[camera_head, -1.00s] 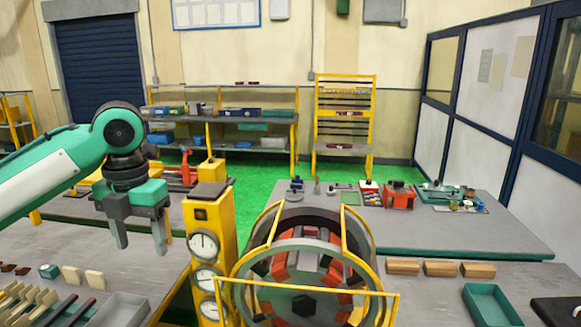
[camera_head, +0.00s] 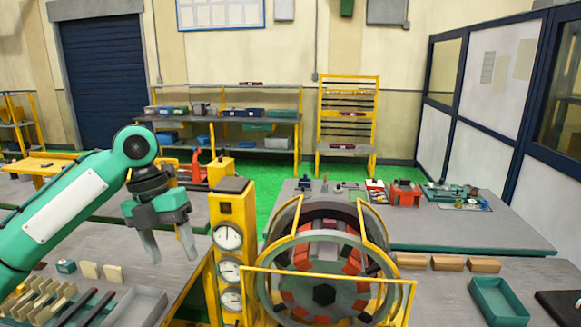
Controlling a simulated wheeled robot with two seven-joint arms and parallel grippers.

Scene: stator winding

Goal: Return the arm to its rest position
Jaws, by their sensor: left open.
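My left arm (camera_head: 60,215) is green and white and comes in from the left. Its gripper (camera_head: 171,253) points down with its two fingers apart and nothing between them. It hangs above the left grey workbench, left of the yellow gauge post (camera_head: 234,212). The stator (camera_head: 323,222), a round housing with red and grey segments inside a yellow frame, stands to the right of the post, apart from the gripper. My right gripper is not in view.
A grey tray (camera_head: 139,305) and several small parts lie on the left bench. A green tray (camera_head: 499,302) and wooden blocks (camera_head: 447,263) lie on the right bench. Shelves (camera_head: 347,118) stand at the back, with green floor (camera_head: 263,190) before them.

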